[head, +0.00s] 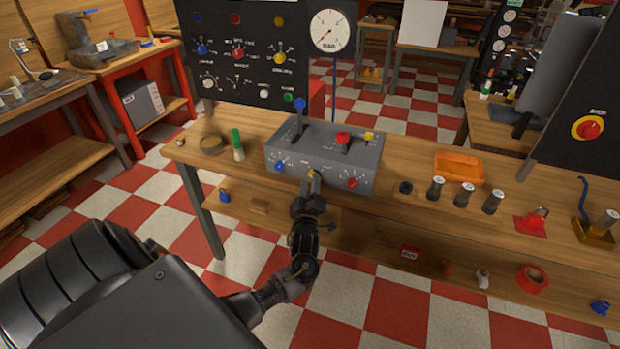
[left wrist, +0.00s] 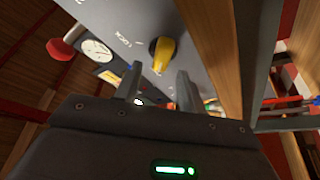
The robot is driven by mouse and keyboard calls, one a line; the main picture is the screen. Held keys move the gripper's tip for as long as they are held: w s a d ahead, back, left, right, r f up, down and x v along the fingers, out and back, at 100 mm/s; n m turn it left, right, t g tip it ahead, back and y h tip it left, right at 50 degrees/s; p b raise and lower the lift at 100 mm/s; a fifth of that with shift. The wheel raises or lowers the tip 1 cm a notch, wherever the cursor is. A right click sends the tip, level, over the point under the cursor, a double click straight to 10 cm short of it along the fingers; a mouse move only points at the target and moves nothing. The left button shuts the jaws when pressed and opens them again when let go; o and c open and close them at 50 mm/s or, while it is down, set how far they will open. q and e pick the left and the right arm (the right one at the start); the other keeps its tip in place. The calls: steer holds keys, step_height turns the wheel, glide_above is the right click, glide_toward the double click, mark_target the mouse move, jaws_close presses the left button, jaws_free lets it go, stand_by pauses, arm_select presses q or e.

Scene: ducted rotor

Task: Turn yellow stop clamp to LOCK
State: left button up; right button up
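A grey control box (head: 324,155) stands on the wooden bench. Its front face carries a yellow clamp knob (head: 311,174), partly hidden by my left gripper (head: 311,184). In the left wrist view the yellow knob (left wrist: 162,54) sits on the grey face, with small lettering beside it that seems to read LOCK. There my left gripper (left wrist: 158,90) has its two fingers apart with nothing between them. The knob lies just beyond the fingertips, roughly in line with the gap; I see no contact. My right gripper is not in view.
The box also has a blue knob (head: 280,167) and a red knob (head: 352,183) on its front. A blue-topped lever (head: 300,104) and a red-topped lever (head: 342,137) rise from its top. A green-capped bottle (head: 237,143) stands to the left, an orange tray (head: 459,169) to the right.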

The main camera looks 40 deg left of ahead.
arm_select(q)
steer(key=shift+x, duration=0.85)
steer(key=shift+w, duration=0.15)
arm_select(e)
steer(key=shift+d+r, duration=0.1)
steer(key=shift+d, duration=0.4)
arm_select(q)
jaws_close()
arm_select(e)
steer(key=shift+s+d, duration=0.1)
